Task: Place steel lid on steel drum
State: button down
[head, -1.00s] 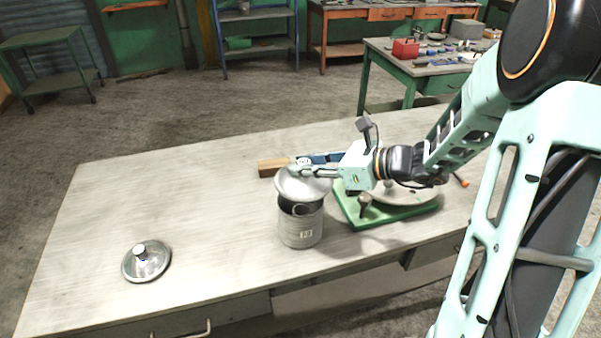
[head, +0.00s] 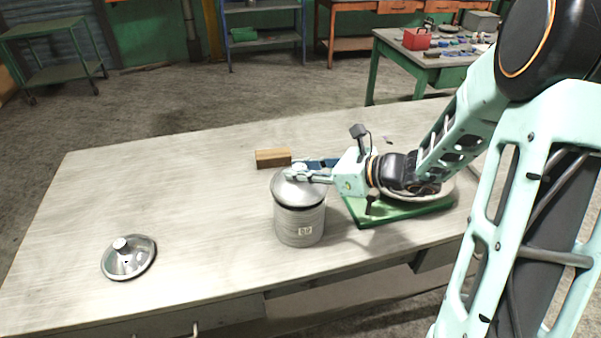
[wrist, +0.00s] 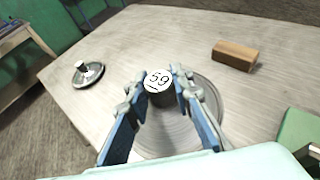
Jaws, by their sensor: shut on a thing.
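The steel drum (head: 299,226) stands upright on the table with a small label on its front. The steel lid (head: 288,189) is over the drum's mouth and looks nearly level; whether it touches the rim all round I cannot tell. My gripper (head: 298,173) is above the drum, shut on the lid's knob. In the wrist view the knob's round top, marked 59 (wrist: 159,81), sits between my two fingers (wrist: 158,92), with the lid's disc (wrist: 180,135) beneath. The drum is hidden under the lid in the wrist view.
A second lid with a knob (head: 128,258) lies on the table (head: 190,205) at left. The table's left middle is clear.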

jog(key=shift+r, duration=0.1)
jog(key=shift+f+b, duration=0.6)
jog(key=shift+f, duration=0.05)
jog(key=c, duration=1.7)
grip_release()
jog(key=shift+d+r+p, duration=0.1)
jog(key=shift+r+p, duration=0.75)
jog(key=shift+r, duration=0.1)
jog(key=v, duration=0.7)
jog(key=b+v, duration=0.1)
jog(key=v, duration=0.3)
jog(key=shift+s+d+f, duration=0.15)
jog(key=shift+s+d, duration=0.15)
